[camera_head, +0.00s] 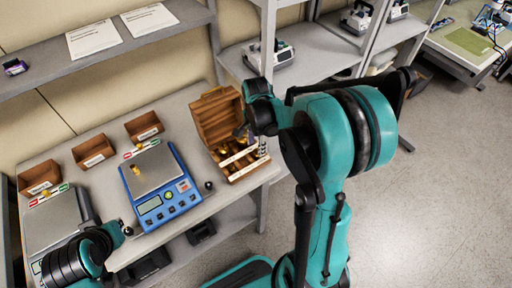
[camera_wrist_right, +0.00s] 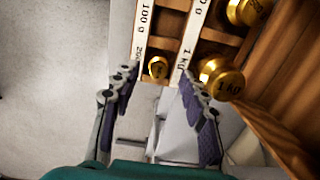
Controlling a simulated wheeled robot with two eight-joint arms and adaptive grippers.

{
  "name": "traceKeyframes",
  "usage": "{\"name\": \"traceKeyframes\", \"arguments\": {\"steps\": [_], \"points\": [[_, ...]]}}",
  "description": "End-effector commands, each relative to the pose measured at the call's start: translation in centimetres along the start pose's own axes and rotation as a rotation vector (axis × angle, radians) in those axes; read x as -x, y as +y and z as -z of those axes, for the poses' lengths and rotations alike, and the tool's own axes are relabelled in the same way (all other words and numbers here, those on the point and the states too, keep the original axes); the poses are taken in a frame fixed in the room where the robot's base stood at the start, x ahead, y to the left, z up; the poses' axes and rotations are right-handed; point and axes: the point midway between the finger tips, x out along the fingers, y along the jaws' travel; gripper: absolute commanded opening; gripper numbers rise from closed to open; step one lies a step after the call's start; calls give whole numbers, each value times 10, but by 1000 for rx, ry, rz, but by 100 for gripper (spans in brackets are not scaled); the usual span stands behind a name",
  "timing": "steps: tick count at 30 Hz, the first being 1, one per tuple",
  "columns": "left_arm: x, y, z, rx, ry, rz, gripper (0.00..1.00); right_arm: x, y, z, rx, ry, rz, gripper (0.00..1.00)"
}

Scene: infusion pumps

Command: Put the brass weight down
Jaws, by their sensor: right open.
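A small brass weight (camera_head: 136,169) stands on the steel pan of the blue scale (camera_head: 161,205). The open wooden box (camera_head: 215,116) to its right holds several brass weights in slots with white label strips. My right gripper (camera_wrist_right: 157,82) is open over the box's front edge. In the right wrist view a small brass weight (camera_wrist_right: 157,68) sits in its slot between and just beyond the fingertips; I see no grip on it. A larger weight marked 1 KG (camera_wrist_right: 222,80) is right of the fingers. My left arm enters at lower left; its fingers are not clearly visible.
Three small wooden trays (camera_head: 94,150) line the back of the table. A second scale (camera_head: 53,222) is at the left. A small black round thing (camera_head: 208,186) is beside the blue scale. A shelf (camera_head: 110,50) with papers hangs above. Floor is clear at right.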

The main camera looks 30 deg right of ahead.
Motion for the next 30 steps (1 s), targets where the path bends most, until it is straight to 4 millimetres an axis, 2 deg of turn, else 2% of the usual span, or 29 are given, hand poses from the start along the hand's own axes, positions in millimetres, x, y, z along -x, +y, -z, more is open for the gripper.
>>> {"name": "traceKeyframes", "arguments": {"steps": [1,6,10,17,20,24,30], "points": [[7,0,5,0,0,0,0,17,1,0,0,0,0,44],[17,0,12,0,0,0,0,54,0,0,0,0,0,44],[22,0,15,0,0,0,0,74,0,0,0,0,0,44],[24,0,17,0,0,0,0,93,4,-6,54,7,21,44],[24,0,17,0,0,0,0,106,14,-20,196,30,76,44],[23,0,17,0,0,0,0,126,38,-48,520,103,195,44],[23,0,17,0,0,0,0,140,74,-86,1007,273,353,44]]}}
